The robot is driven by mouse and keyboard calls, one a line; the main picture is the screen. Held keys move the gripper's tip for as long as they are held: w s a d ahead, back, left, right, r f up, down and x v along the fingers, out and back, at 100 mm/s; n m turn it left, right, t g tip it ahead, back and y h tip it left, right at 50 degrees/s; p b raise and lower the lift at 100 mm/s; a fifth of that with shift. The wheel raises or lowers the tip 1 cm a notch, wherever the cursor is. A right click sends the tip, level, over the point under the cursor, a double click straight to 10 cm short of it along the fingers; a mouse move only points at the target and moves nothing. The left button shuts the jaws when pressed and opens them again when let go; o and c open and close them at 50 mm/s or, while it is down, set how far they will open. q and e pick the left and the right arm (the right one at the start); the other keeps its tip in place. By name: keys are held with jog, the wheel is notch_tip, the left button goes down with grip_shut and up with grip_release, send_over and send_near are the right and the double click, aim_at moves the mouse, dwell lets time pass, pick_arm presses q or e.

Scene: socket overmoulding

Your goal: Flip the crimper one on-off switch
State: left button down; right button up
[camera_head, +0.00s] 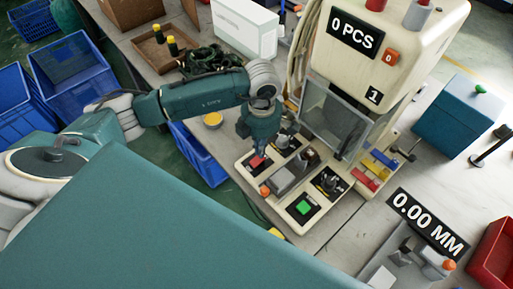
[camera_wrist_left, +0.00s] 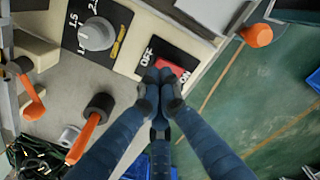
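The crimper one (camera_head: 390,60) is a cream machine with a "1" label and a "0 PCS" display. Its on-off switch (camera_head: 257,161) is a red rocker on a black plate at the left of the panel. In the left wrist view the red switch (camera_wrist_left: 183,73) shows between the words OFF and ON, partly covered by my fingers. My left gripper (camera_head: 258,150) points down at the switch. In the wrist view its fingertips (camera_wrist_left: 160,76) are together with nothing between them, at the switch's edge; I cannot tell whether they touch it. My right gripper is not in view.
A dial (camera_wrist_left: 97,34) sits beside the switch plate, and an orange knob (camera_wrist_left: 257,36) is at the panel edge. A green button (camera_head: 303,207) is at the panel's front. Orange-handled tools (camera_wrist_left: 84,136) and cables (camera_head: 210,60) lie close by. Blue crates (camera_head: 70,65) stand at the left.

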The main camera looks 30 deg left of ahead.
pick_arm(q)
jog(key=shift+f, duration=0.2)
dwell(0.4)
jog(key=shift+f+b, duration=1)
jog(key=shift+b, duration=0.1)
jog(key=shift+r, duration=0.1)
jog(key=shift+r+p, duration=0.65)
jog(key=shift+r, duration=0.2)
jog(key=shift+r+p, duration=1.35)
jog(key=shift+r, duration=1.25)
jog(key=shift+s+f, duration=0.1)
